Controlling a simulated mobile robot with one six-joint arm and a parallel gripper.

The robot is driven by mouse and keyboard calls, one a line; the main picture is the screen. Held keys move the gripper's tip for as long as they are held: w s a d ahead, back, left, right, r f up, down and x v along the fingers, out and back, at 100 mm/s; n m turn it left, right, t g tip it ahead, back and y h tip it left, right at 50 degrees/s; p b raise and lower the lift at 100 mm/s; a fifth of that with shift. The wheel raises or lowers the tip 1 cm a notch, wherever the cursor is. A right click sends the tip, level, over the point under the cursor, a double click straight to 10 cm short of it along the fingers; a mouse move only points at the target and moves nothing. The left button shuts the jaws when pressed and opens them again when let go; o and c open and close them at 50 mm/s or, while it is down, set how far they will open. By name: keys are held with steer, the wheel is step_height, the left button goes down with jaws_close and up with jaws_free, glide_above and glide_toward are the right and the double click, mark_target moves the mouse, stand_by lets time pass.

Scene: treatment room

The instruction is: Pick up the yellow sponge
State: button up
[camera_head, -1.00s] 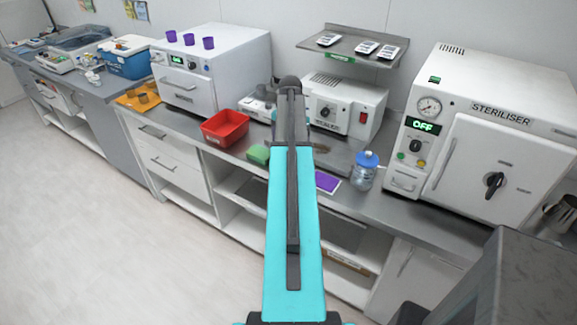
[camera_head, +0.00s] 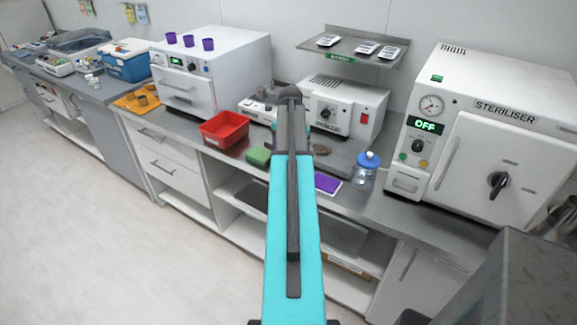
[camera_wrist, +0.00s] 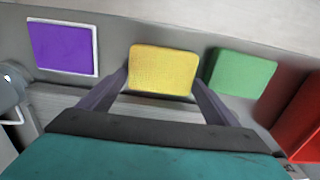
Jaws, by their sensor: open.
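The yellow sponge (camera_wrist: 162,70) shows in the wrist view, upper middle, on the grey counter. My gripper (camera_wrist: 162,90) is open, with one finger on each side of the sponge's near part in the picture. I cannot tell whether the fingers touch it or how high they are above the counter. In the head view the yellow sponge is hidden behind my arm, and so are my fingertips.
A green sponge (camera_wrist: 240,74) lies close right of the yellow one in the wrist view. A purple pad in a white frame (camera_wrist: 62,47) lies left. A red bin (camera_head: 224,129), a blue-capped bottle (camera_head: 366,171) and the steriliser (camera_head: 480,150) stand along the counter.

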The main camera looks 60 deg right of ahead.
steer(key=c, duration=0.8)
steer(key=shift+r, duration=0.1)
steer(key=shift+r+b, duration=0.8)
steer(key=shift+r, duration=0.85)
steer(key=s+a+b, duration=0.1)
steer(key=s+a, duration=0.3)
steer(key=a, duration=0.2)
steer(key=s+a+r+b, duration=0.1)
steer(key=s+a+b, duration=0.1)
steer(key=s+a, duration=0.3)
steer(key=shift+a+r, duration=0.25)
steer(key=shift+a, duration=0.9)
